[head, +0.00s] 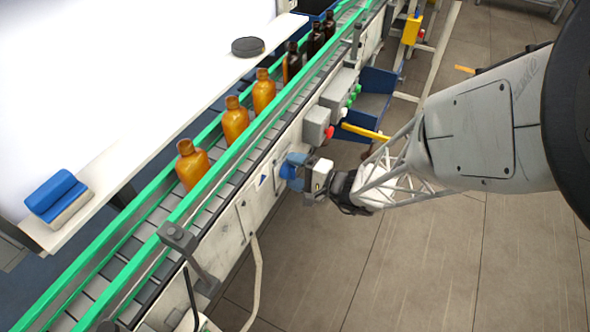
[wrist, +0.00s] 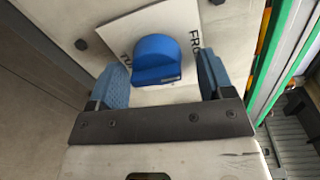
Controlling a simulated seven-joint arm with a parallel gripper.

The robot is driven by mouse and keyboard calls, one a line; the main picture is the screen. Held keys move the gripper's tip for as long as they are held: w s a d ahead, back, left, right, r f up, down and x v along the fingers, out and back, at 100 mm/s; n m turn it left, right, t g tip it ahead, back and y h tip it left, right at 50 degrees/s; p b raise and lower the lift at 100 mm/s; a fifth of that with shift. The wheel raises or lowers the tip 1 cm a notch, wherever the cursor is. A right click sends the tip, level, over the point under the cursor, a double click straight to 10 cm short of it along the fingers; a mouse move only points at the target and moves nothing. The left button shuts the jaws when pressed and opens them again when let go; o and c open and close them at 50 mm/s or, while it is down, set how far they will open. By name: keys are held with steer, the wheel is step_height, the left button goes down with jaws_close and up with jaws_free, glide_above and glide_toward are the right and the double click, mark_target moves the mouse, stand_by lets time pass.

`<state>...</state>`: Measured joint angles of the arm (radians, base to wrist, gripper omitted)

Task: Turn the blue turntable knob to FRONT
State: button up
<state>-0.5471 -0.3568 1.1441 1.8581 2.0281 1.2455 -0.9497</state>
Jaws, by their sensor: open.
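The blue turntable knob (wrist: 157,60) shows in the wrist view, on a pale label plate (wrist: 120,30) with dark lettering. The letters "FRO" are readable along the plate's right side, and part of another word shows at the lower left. In the head view my gripper (head: 292,170) is at the side of the conveyor frame. The knob cannot be clearly told apart from the blue fingers there.
Several amber bottles (head: 235,121) stand on the conveyor (head: 100,276) between green rails. A grey box with a red button (head: 318,125) is just beyond my gripper. A yellow bar (head: 365,131) and blue bin (head: 375,92) stick out nearby. The floor (head: 440,270) on the right is clear.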

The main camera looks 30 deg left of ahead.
steer(key=d, duration=0.7)
steer(key=shift+d+r, duration=0.35)
steer(key=shift+r, duration=0.1)
stand_by(0.7)
steer(key=s+d+r+t+h, duration=0.1)
steer(key=s+d+r+h, duration=0.3)
steer(key=d+r, duration=0.3)
steer(key=s+d+r+n+h, duration=0.1)
steer(key=s+d+r+h, duration=0.3)
steer(key=d, duration=1.3)
steer(key=s+d+r+t+h, duration=0.1)
steer(key=s+d+r+h, duration=0.4)
steer(key=d+r+h, duration=0.4)
steer(key=d+r, duration=0.2)
steer(key=d, duration=0.1)
steer(key=shift+r+n+t, duration=0.3)
steer(key=shift+r+n, duration=0.05)
steer(key=shift+n, duration=0.05)
steer(key=shift+w, duration=0.1)
